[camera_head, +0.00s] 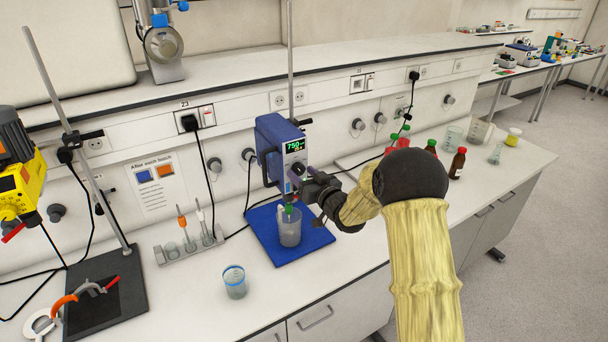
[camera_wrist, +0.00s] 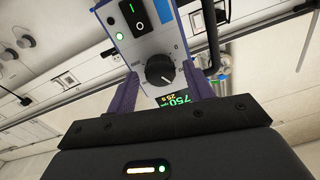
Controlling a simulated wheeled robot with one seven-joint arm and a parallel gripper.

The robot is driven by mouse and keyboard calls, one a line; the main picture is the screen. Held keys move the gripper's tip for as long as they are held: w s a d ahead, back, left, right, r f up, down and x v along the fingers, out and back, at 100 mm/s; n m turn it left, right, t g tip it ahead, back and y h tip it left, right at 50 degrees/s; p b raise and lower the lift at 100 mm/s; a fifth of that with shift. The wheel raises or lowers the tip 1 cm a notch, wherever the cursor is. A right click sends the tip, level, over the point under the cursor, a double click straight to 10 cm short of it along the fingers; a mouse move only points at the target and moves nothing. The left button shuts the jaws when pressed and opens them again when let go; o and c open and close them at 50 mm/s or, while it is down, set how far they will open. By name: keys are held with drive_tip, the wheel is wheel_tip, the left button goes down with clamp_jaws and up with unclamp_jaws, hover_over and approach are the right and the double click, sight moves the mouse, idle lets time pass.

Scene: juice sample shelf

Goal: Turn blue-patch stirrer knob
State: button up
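The blue overhead stirrer (camera_head: 268,145) hangs on a rod above the bench, its green display reading 750. Its round black knob (camera_wrist: 160,70) with a white pointer mark shows in the wrist view, below a rocker switch (camera_wrist: 135,19) and above the display (camera_wrist: 174,100). My gripper (camera_head: 307,183) is close in front of the stirrer's panel. In the wrist view its two fingers stand apart on either side of the knob, with gaps visible. They look open and empty. Contact with the panel cannot be told. My gripper partly hides the panel in the head view.
A beaker (camera_head: 290,229) stands under the stirrer on a blue base (camera_head: 309,246). Another beaker (camera_head: 235,282) stands in front. A yellow stirrer (camera_head: 18,180) is at far left. A sign (camera_head: 155,184) with blue and orange squares hangs behind. Red-capped bottles (camera_head: 457,163) stand right.

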drive_tip(key=c, duration=0.8)
drive_tip(key=shift+f+n+b, duration=0.15)
drive_tip(key=shift+n+b, duration=0.25)
drive_tip(key=shift+b, duration=0.45)
drive_tip(key=n+b, duration=0.1)
drive_tip(key=b, duration=0.2)
drive_tip(key=shift+f, duration=0.15)
drive_tip(key=n+b, duration=0.4)
drive_tip(key=b, duration=0.3)
drive_tip(key=n+b, duration=0.6)
drive_tip(key=b, duration=0.2)
drive_tip(key=shift+h, duration=0.3)
drive_tip(key=n+b, duration=0.2)
drive_tip(key=b, duration=0.1)
drive_tip(key=shift+n, duration=0.4)
drive_tip(key=shift+r+n+b, duration=0.15)
drive_tip(key=shift+n+b, duration=0.6)
drive_tip(key=shift+r+n+b, duration=0.15)
drive_tip(key=shift+n+b, duration=0.55)
drive_tip(key=shift+n, duration=0.05)
